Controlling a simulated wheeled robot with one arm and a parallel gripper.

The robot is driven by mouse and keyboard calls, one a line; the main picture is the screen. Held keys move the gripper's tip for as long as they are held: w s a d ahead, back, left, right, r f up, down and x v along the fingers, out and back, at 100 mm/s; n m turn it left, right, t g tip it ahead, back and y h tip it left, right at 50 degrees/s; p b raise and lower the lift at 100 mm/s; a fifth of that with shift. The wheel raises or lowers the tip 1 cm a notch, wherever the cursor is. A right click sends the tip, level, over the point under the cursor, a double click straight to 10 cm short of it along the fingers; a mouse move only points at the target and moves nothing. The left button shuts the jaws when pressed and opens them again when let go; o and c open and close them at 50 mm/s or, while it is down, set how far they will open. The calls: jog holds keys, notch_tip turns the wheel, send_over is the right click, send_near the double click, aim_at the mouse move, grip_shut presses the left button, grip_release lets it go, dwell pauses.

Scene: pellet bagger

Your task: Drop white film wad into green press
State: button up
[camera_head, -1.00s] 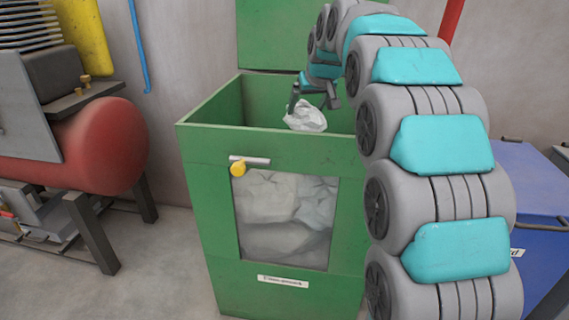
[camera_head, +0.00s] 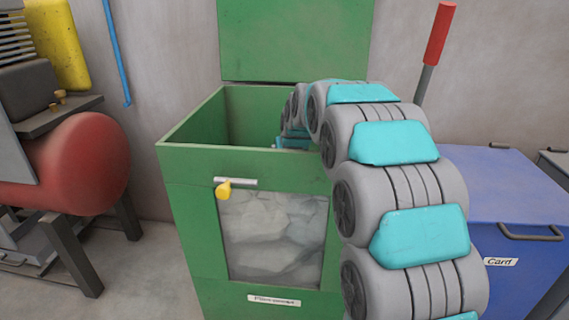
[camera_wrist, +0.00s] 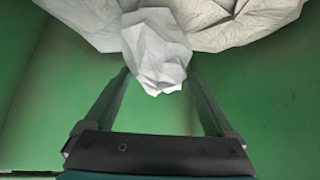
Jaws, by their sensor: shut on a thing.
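The green press (camera_head: 180,166) stands in the middle of the head view with its lid raised at the back. Its front window (camera_head: 272,240) shows crumpled pale film inside. In the head view my arm reaches over the rim and my gripper is hidden inside the press. In the wrist view my gripper (camera_wrist: 158,85) is shut on the white film wad (camera_wrist: 155,52), which sits between its two fingers. Green walls surround it, and more pale film (camera_wrist: 245,22) lies just beyond the wad. I cannot tell whether the wad touches that film.
A blue bin (camera_head: 500,195) labelled "Card" stands to the right of the press. A red tank machine (camera_head: 85,165) stands to the left. A yellow knob (camera_head: 223,190) sits on the press front. A red-handled lever (camera_head: 437,35) rises behind at the right.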

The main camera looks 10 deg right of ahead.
jog(key=shift+f, duration=0.65)
jog(key=shift+f, duration=0.1)
jog(key=shift+f, duration=0.35)
jog(key=shift+f+b, duration=0.15)
jog(key=shift+b, duration=0.15)
jog(key=o, duration=1.2)
jog(key=shift+c, duration=0.2)
